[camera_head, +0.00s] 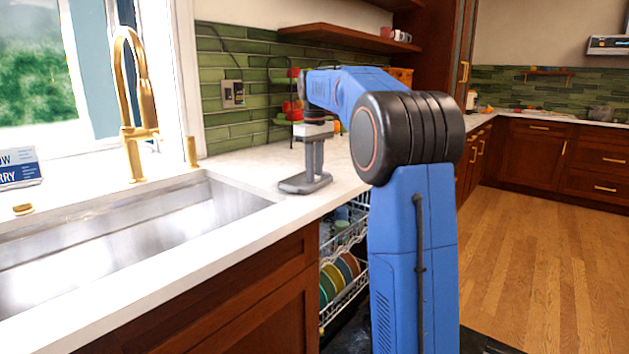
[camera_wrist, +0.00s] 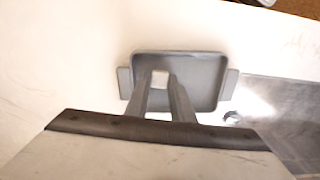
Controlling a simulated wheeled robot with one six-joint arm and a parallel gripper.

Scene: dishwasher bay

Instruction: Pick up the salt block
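A small pale block, which I take for the salt block (camera_wrist: 160,78), shows in the wrist view between my fingertips, over a shallow grey tray (camera_wrist: 205,72). My gripper (camera_wrist: 160,84) points down, with one finger close against each side of the block and no clear gap. I cannot tell whether the block is lifted off the tray floor. In the head view, my gripper (camera_head: 313,176) reaches down to the grey tray (camera_head: 293,184) on the white counter. The block is hidden there.
A steel sink (camera_head: 130,235) with a gold faucet (camera_head: 140,130) lies to the left. Below the counter, an open dishwasher rack (camera_head: 345,296) holds several coloured plates. A tiered stand (camera_head: 281,85) with red items is behind my gripper. The white counter (camera_head: 240,165) beside the tray is clear.

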